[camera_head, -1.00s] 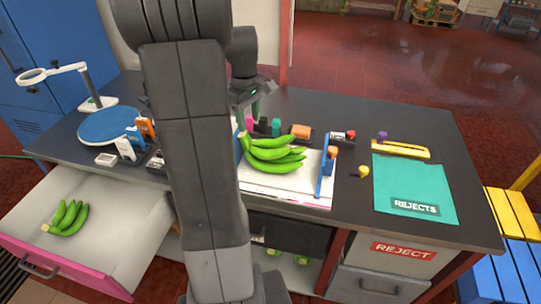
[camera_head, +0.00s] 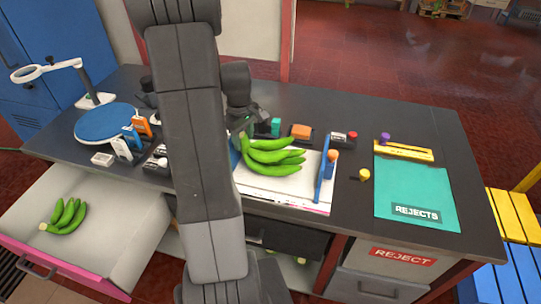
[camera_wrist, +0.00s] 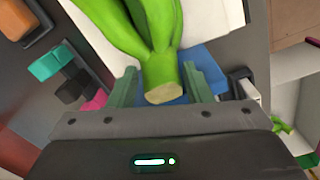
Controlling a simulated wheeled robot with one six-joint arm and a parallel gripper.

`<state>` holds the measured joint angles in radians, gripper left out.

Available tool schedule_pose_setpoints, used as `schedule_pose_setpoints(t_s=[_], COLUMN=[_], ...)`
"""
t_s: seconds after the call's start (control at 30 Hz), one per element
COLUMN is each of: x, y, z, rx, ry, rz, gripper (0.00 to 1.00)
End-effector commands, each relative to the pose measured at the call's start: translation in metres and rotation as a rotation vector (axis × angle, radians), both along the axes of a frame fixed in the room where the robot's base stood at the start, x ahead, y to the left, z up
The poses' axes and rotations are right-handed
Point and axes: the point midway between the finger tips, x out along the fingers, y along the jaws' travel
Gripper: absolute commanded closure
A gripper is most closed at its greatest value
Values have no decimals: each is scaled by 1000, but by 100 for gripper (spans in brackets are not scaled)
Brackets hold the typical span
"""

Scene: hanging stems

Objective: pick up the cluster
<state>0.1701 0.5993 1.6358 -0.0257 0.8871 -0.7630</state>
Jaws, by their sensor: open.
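A green banana cluster (camera_head: 270,157) lies on a white board (camera_head: 300,192) on the dark workbench. In the wrist view, the cut stem of the cluster (camera_wrist: 160,80) points towards my gripper (camera_wrist: 158,88). The two greenish fingers stand apart, one on each side of the stem, with gaps visible. My gripper (camera_head: 243,128) is open at the stem end of the cluster in the head view, partly hidden by my arm. A smaller green cluster (camera_head: 64,216) lies in the open drawer at the left.
A blue upright plate (camera_head: 324,178) edges the board's right side. A teal REJECTS mat (camera_head: 415,195) lies at the right. The open drawer (camera_head: 120,225) juts out at left.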

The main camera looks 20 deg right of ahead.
Motion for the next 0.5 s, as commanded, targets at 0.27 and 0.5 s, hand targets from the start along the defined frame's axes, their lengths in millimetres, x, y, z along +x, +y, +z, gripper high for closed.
schedule_pose_setpoints(t_s=[0.27, 0.5], x=[0, 1], y=[0, 0], z=[1, 3], rx=[-1, -1], ry=[-2, -2], rz=[1, 1], gripper=[92, 97])
